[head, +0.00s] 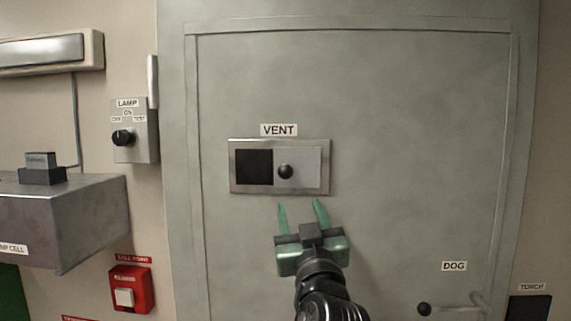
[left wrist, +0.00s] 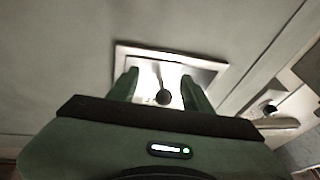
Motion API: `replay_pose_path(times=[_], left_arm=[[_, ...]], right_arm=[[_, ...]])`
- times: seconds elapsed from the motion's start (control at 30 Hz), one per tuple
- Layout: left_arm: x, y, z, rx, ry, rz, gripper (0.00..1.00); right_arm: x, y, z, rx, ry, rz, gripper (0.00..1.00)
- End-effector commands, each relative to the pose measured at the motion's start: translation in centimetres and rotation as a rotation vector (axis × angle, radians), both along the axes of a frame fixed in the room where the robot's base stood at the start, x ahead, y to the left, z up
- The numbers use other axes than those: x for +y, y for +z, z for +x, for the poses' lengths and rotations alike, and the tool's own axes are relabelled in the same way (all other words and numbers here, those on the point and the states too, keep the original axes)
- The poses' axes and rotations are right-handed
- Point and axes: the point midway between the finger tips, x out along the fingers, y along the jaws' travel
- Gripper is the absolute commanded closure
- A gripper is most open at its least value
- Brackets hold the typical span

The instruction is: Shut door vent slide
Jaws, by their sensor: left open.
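The vent (head: 234,188) is a metal frame on the grey door, under a VENT label. Its slide plate (head: 306,169) covers the right part, and a dark opening (head: 254,167) shows at the left. A round black knob (head: 285,171) sits on the plate near its left edge. My left gripper (head: 300,204) is open and empty, just below the vent in the head view. In the left wrist view the knob (left wrist: 163,97) appears between the open fingers; I cannot tell whether they touch it. My right gripper is not in view.
The door (head: 420,130) has a DOG handle (head: 455,308) at lower right. Left of the door are a lamp switch box (head: 140,145), a grey shelf box (head: 80,215) and a red call point (head: 132,290). The door face around the vent is clear.

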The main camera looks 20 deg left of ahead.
Motion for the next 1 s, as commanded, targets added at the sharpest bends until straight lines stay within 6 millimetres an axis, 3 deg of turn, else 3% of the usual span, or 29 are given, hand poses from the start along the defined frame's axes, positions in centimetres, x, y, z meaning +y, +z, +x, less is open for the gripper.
replay_pose_path(times=[0.03, 0.17, 0.4, 0.7, 1.0], left_arm=[[0.1, 2.2, -1.2, -0.050, 0.007, -0.016, 0.50], [0.6, 4.4, -2.5, -0.107, 0.022, -0.037, 0.50], [2.3, 6.2, -0.2, -0.109, 0.026, -0.036, 0.50], [4.3, 7.3, 2.9, -0.108, 0.023, -0.036, 0.50], [4.5, 7.1, 3.4, -0.109, 0.021, -0.039, 0.50]], right_arm=[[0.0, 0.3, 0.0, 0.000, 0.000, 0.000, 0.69], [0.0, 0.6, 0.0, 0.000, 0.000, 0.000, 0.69], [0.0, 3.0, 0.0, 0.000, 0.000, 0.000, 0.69], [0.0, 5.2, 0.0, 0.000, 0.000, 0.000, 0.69], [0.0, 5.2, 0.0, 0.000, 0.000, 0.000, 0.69]])
